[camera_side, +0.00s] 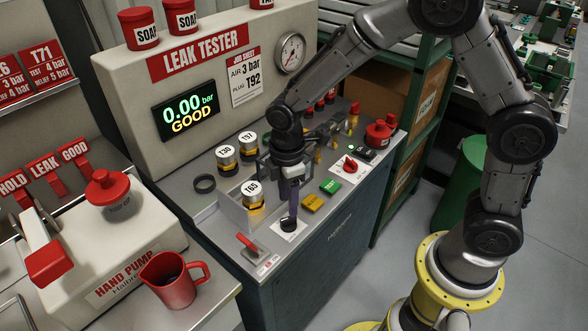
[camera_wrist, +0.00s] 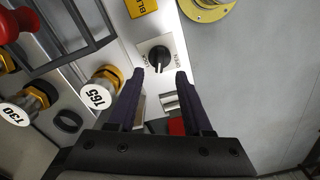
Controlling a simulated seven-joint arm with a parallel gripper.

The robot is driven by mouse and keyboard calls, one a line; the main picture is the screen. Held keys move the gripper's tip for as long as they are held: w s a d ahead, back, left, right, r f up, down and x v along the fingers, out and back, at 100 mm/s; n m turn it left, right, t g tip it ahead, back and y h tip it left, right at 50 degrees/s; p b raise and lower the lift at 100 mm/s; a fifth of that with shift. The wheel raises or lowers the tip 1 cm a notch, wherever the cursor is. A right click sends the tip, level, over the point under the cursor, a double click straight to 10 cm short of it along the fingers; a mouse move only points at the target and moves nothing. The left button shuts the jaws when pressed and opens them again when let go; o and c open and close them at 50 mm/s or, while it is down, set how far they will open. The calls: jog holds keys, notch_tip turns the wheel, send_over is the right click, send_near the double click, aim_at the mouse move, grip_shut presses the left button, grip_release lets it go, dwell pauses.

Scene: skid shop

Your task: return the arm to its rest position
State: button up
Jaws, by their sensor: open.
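My gripper (camera_side: 290,212) points down over the front part of the leak tester bench (camera_side: 222,215), close to a black knob (camera_side: 289,225) on a white plate. In the wrist view my gripper (camera_wrist: 158,78) is open, with its two dark fingers apart and nothing held between them. The black knob (camera_wrist: 159,58), on a plate marked LOCK and OPEN, shows just beyond and between the fingertips, with a gap on each side. My arm is bent and reaches from the yellow base at the right across to the bench.
Plugs T30 (camera_side: 227,158), T97 (camera_side: 248,146) and T65 (camera_side: 253,193) stand left of my gripper. A yellow button (camera_side: 312,203), a green button (camera_side: 330,186) and a red lever (camera_side: 248,243) are close by. The display (camera_side: 187,111) reads 0.00 bar GOOD. A green shelf (camera_side: 412,120) stands behind.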

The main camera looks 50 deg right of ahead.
aim_at(288, 218)
jog(key=shift+f, duration=3.5)
jog(key=c, duration=0.5)
jog(key=shift+n, duration=1.1)
jog(key=o, duration=0.5)
jog(key=shift+r, duration=3.75)
